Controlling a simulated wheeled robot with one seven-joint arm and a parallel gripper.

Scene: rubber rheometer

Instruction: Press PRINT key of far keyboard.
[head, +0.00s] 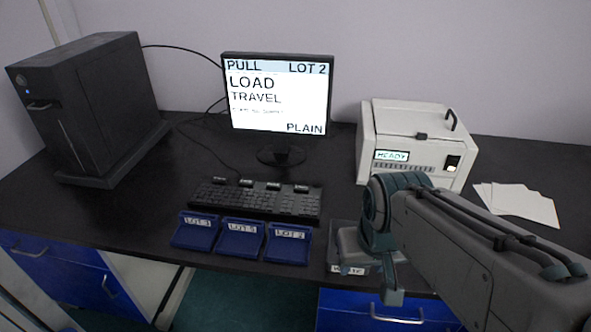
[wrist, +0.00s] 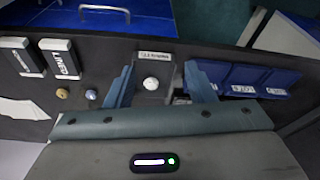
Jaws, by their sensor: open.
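A black keyboard (head: 255,203) lies on the bench in front of the monitor in the head view. Several raised keys with small labels stand along its back edge; their words are too small to read, so I cannot tell which is PRINT. It is the only keyboard I see. My gripper (wrist: 158,72) is open, its two blue-grey fingers apart over a grey tray (wrist: 153,98) holding a small white round piece (wrist: 150,83). In the head view my gripper is right of the keyboard and apart from it, partly hidden by my arm.
Blue trays (head: 240,240) with LOT labels line the bench's front edge before the keyboard. A monitor (head: 277,95) reading LOAD TRAVEL stands behind. A white machine (head: 400,125) reading READY and white sheets (head: 518,203) are at right, a black tower (head: 95,105) at left.

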